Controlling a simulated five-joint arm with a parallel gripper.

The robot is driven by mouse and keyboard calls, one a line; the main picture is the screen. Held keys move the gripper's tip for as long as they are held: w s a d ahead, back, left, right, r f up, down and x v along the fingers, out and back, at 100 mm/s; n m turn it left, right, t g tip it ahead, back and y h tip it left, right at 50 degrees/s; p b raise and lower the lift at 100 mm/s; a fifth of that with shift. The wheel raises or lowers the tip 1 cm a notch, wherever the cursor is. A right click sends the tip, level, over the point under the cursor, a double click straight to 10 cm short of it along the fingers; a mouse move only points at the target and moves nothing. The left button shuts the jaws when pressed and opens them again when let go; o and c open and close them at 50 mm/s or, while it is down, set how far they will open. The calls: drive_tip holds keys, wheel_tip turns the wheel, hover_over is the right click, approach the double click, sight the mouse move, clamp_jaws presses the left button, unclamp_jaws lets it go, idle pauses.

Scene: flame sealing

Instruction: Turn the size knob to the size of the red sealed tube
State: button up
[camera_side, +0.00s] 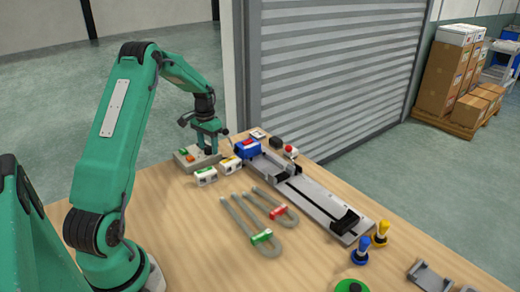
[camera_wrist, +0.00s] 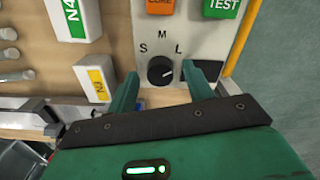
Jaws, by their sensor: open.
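The black size knob (camera_wrist: 162,71) sits on a pale panel with the letters S, M and L around it. Its light pointer mark appears turned to the right, toward the L side. My gripper (camera_wrist: 160,69) is open, with one green finger on each side of the knob; I cannot tell whether they touch it. In the side view my gripper (camera_side: 209,146) is over the control box (camera_side: 186,158), hiding the knob. The red-tagged bent tube (camera_side: 291,221) lies on the table beside a longer green-tagged bent tube (camera_side: 272,249).
Green-marked (camera_side: 206,176) and yellow-marked (camera_side: 230,165) white blocks stand close to the control box. A long grey fixture (camera_side: 315,200) runs to the right of the tubes. Blue (camera_side: 363,250) and yellow (camera_side: 381,235) stamp-like pieces stand near its end.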

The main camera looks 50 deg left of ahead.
drive_tip(key=c, duration=1)
drive_tip(key=shift+o, duration=0.2)
drive_tip(key=shift+n, duration=0.5)
drive_tip(key=n, duration=0.3)
drive_tip(key=shift+n, duration=0.4)
drive_tip(key=n, duration=0.5)
drive_tip(key=shift+r, duration=0.1)
drive_tip(key=n, duration=0.7)
drive_tip(key=shift+n, duration=0.3)
drive_tip(key=n, duration=0.6)
drive_tip(key=shift+n, duration=0.3)
